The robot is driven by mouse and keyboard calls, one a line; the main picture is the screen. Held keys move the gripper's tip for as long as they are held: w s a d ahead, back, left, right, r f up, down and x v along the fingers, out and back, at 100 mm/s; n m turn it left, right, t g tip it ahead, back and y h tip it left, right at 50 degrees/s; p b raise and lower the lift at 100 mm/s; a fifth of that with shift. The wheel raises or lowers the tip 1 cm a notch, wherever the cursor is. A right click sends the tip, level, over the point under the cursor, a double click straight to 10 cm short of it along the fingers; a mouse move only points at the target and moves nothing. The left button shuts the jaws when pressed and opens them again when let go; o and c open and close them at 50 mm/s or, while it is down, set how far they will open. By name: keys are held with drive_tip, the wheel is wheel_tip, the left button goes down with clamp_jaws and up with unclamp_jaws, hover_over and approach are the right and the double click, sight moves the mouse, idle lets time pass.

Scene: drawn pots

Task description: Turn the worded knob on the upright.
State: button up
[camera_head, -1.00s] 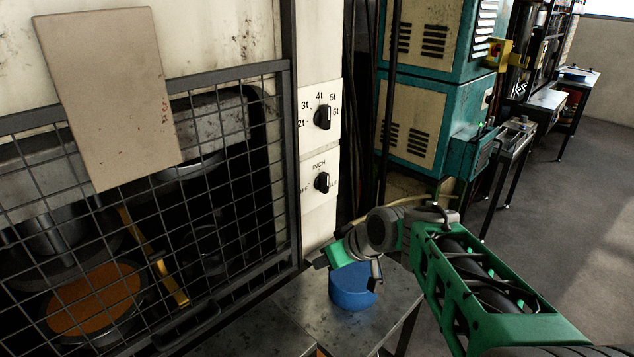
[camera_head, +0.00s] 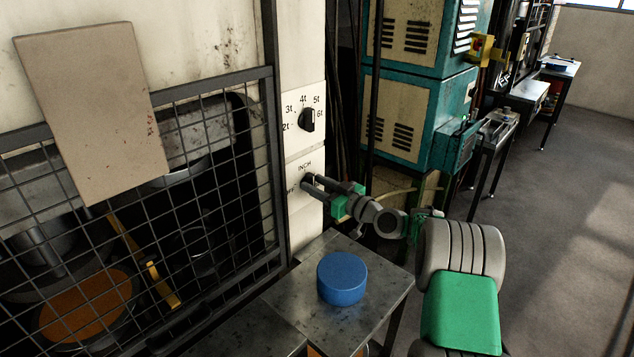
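The worded knob (camera_head: 309,177) is the lower black knob on the white upright (camera_head: 304,225), just under the label INCH. My gripper (camera_head: 308,182) is at it, coming from the right, with its two dark fingers pointing left at the panel. The fingertips cover most of the knob and the words beside it. Two separate fingers show, but I cannot tell whether they press on the knob. The knob's pointing direction is hidden.
A second black knob (camera_head: 307,119) with numbered marks sits above on the upright. A wire mesh guard (camera_head: 215,205) stands to the left, with a tan board (camera_head: 88,110) on it. A blue round block (camera_head: 342,278) rests on the metal table (camera_head: 375,300) below my arm.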

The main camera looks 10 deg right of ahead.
clamp_jaws()
idle(0.4)
